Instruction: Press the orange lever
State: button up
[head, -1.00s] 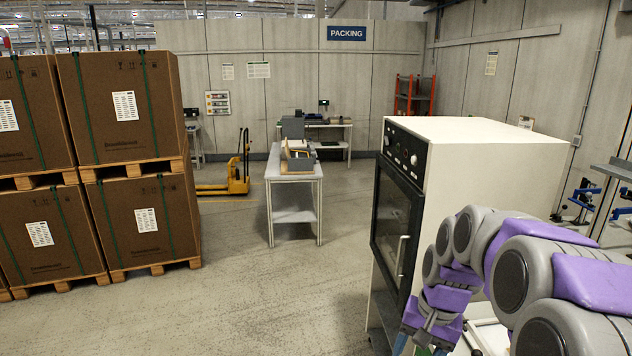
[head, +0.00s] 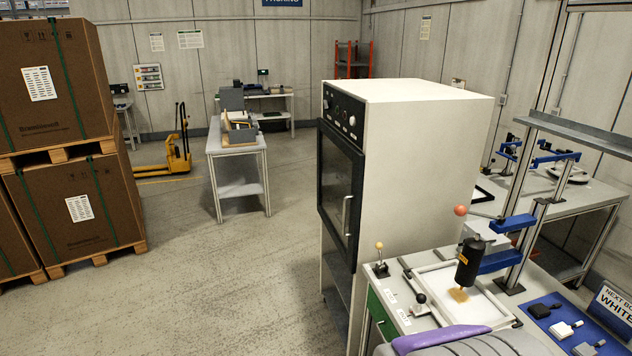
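An orange-red ball knob (head: 460,210) sits at the end of a thin lever that reaches left from a press-like fixture on the bench at the right. Below and right of it a black cylinder (head: 470,262) points down at a tan patch on a white framed tray (head: 490,305). A smaller lever with a yellow knob (head: 379,246) stands at the bench's left corner. Only a purple and grey part of my arm shows at the bottom edge. My gripper is out of the picture, so its distance from the knob cannot be seen.
A tall white oven-like cabinet (head: 415,150) stands just behind and left of the bench. A blue mat (head: 580,322) with small black and white items lies at the right. Stacked boxes (head: 85,210) stand at far left. The floor (head: 240,275) between is clear.

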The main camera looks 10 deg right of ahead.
aim_at(460, 211)
jog(key=k+j+z, duration=0.15)
jog(key=k+z, duration=0.15)
jog(key=z, duration=0.15)
jog(key=k+z, duration=0.7)
jog(key=z, duration=0.2)
jog(key=i+j+z, duration=0.15)
jog(key=i+j, duration=0.65)
jog(key=i+j+z, duration=0.15)
jog(key=i+j, duration=0.65)
jog(key=j, duration=0.15)
